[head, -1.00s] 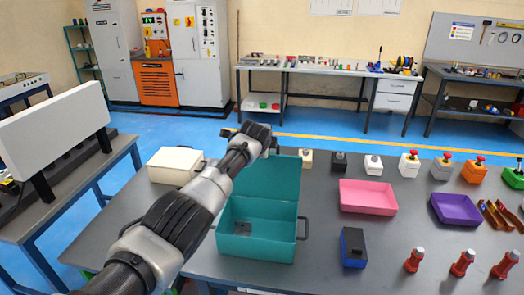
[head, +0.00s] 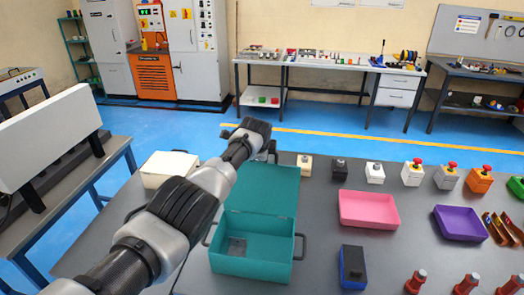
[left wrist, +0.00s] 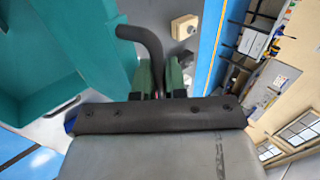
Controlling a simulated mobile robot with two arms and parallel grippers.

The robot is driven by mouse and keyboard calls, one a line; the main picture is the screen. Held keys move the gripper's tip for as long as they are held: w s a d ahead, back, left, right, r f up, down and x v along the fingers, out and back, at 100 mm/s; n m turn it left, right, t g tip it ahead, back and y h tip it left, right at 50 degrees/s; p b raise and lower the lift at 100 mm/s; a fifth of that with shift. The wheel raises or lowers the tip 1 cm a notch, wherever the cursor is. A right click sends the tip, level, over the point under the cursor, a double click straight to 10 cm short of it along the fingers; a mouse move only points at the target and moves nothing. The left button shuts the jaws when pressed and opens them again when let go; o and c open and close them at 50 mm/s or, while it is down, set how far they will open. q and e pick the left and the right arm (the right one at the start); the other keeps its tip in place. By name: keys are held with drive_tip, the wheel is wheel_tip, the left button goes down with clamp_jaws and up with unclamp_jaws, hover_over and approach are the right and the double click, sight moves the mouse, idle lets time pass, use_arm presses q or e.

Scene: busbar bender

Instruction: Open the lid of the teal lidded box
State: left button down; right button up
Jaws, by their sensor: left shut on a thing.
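The teal lidded box (head: 250,268) stands on the grey table with its inside showing. Its teal lid (head: 268,187) is raised and leans back at the rear of the box. My left gripper (head: 262,150) is at the far edge of the lid; its fingers are hard to see there. In the left wrist view, the green-faced fingers (left wrist: 160,77) are shut on the dark lid handle (left wrist: 146,40). The teal box also fills the left of that view. My right gripper is not in view.
A cream box (head: 165,168) stands left of my left arm. A pink tray (head: 368,210), a purple tray (head: 460,222) and a blue and black block (head: 352,267) are to the right. A row of small button boxes (head: 375,173) lines the table's back.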

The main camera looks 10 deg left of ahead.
use_arm(q)
drive_tip(key=c, duration=1.4)
unclamp_jaws()
drive_tip(key=shift+d, duration=0.1)
drive_tip(key=shift+o, duration=1)
drive_tip(key=shift+f, duration=0.1)
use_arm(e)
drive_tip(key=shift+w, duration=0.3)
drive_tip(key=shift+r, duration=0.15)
